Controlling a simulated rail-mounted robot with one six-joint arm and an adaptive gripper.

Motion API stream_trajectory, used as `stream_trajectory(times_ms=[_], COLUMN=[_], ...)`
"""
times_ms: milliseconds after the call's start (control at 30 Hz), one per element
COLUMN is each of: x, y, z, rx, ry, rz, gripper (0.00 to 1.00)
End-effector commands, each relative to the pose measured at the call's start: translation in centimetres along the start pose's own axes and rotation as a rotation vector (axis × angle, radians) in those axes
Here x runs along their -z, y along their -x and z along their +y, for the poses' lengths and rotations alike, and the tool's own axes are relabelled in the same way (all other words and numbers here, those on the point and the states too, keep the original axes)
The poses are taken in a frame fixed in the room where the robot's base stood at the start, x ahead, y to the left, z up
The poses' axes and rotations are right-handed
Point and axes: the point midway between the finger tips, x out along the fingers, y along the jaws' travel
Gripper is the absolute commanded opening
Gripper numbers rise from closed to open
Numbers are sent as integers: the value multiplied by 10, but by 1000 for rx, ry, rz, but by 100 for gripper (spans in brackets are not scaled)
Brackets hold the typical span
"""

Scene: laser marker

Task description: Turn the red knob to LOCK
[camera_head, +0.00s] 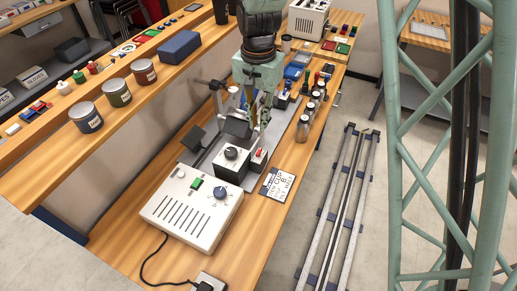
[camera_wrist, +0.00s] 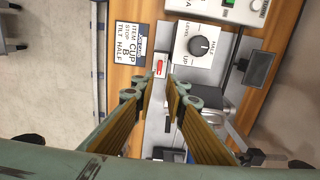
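The red knob (camera_head: 261,154) is a small red piece on a narrow white box, just right of a white box with a black dial (camera_head: 231,153). In the wrist view the red knob (camera_wrist: 160,67) lies just beyond the fingertips, in line with the gap between them. Its exact setting is too small to read. My gripper (camera_head: 259,122) is above the bench behind the knob, pointing down. In the wrist view my gripper (camera_wrist: 162,80) is open, its two tan-padded fingers apart with nothing between them. It does not appear to touch the knob.
A printed card (camera_head: 279,184) reading CUP, B, TILT and HALF lies beside the knob. A large white box (camera_head: 188,222) with a blue dial and green button stands in front. A dark tilted plate (camera_wrist: 258,68) and several jars (camera_head: 302,128) stand nearby.

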Motion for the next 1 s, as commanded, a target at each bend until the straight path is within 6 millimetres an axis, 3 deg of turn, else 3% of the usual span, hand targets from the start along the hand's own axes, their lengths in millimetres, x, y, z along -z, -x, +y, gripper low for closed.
stream_trajectory(times_ms=[367, 1000], x=[0, 0], y=[-18, -87], z=[0, 1], rx=[-1, -1], ry=[0, 0], rz=[-1, -1], gripper=[12, 12])
